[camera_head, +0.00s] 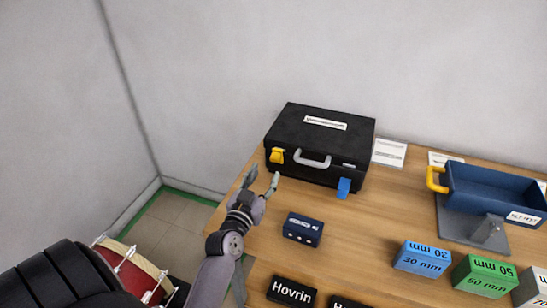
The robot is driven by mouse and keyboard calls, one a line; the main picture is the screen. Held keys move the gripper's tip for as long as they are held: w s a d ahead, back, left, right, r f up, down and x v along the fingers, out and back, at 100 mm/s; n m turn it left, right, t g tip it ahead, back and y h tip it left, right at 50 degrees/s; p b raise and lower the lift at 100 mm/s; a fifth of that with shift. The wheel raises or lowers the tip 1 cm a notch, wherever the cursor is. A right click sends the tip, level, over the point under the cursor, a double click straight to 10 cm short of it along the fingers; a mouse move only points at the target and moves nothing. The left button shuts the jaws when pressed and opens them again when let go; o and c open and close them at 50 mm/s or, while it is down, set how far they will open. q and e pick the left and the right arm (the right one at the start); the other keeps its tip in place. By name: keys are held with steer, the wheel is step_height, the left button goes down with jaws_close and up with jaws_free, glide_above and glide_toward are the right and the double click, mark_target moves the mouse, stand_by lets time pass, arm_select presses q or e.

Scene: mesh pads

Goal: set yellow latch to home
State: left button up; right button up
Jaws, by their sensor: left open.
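A black case (318,130) stands at the back of the wooden table with its lid down. The yellow latch (277,156) is on the left of its front face, beside a grey handle (312,160). A blue latch (344,188) hangs on the right of the same face and juts downward. My left gripper (262,180) is open and empty, in front of and slightly left of the yellow latch, apart from it. The fine position of the yellow latch is too small to tell. My right gripper is not in view.
A small dark blue box (302,229) lies in front of the case. A blue tray (495,190) with a yellow handle stands on the right. Blue (422,257) and green (485,275) blocks and a black Hovrin block (291,291) sit nearer. The table's left edge is close to my arm.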

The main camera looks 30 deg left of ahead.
mark_target(273, 159)
arm_select(q)
steer(key=x, duration=0.7)
steer(key=shift+w+a, duration=0.1)
steer(key=shift+w, duration=0.3)
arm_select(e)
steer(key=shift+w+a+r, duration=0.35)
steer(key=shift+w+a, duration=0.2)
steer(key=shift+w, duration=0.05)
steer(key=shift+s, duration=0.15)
arm_select(q)
jaws_close()
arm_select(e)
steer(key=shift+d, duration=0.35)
